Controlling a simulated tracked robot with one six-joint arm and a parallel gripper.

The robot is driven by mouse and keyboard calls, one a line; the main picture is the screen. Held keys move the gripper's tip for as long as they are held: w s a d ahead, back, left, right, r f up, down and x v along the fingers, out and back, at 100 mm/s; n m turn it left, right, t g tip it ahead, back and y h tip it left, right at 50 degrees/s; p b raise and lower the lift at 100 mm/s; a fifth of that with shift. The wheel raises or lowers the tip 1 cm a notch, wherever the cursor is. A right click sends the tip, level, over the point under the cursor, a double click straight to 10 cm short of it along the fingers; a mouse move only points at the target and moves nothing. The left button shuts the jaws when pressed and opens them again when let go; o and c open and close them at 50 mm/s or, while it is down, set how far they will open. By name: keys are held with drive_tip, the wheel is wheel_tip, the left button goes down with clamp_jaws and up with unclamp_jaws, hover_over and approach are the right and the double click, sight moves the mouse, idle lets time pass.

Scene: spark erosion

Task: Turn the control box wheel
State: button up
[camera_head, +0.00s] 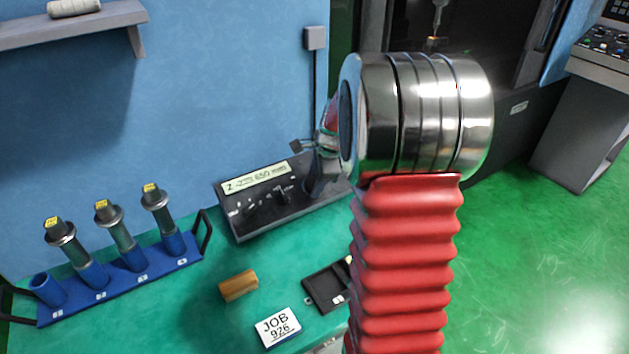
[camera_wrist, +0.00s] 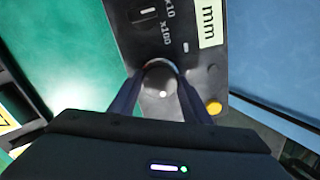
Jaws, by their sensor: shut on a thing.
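The control box (camera_head: 255,218) is a dark, sloped panel against the blue wall, with a pale label strip and several knobs in the head view. Its panel (camera_wrist: 128,48) also fills the upper middle of the wrist view, with "x10", "x100" and "mm" markings. The wheel (camera_wrist: 161,80) is a round, dark part with a shiny rim. My gripper (camera_wrist: 160,72) is shut on the wheel, one finger on each side of it. In the head view my gripper (camera_head: 314,178) is at the box's right end, where my wrist hides the wheel.
A blue rack (camera_head: 150,268) with several tool holders stands left on the green bench. A wooden block (camera_head: 238,286), a "JOB 926" card (camera_head: 278,328) and an open black case (camera_head: 322,288) lie in front of the box. A yellow button (camera_wrist: 213,107) sits beside the wheel.

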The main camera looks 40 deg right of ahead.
drive_tip(key=n, duration=0.4)
drive_tip(key=shift+n, duration=0.3)
drive_tip(key=n, duration=0.3)
drive_tip(key=shift+n, duration=0.4)
drive_tip(key=o, duration=1)
drive_tip(key=shift+o, duration=0.2)
drive_tip(key=v, duration=1.3)
drive_tip(key=shift+s+r, duration=0.15)
drive_tip(key=shift+r, duration=0.15)
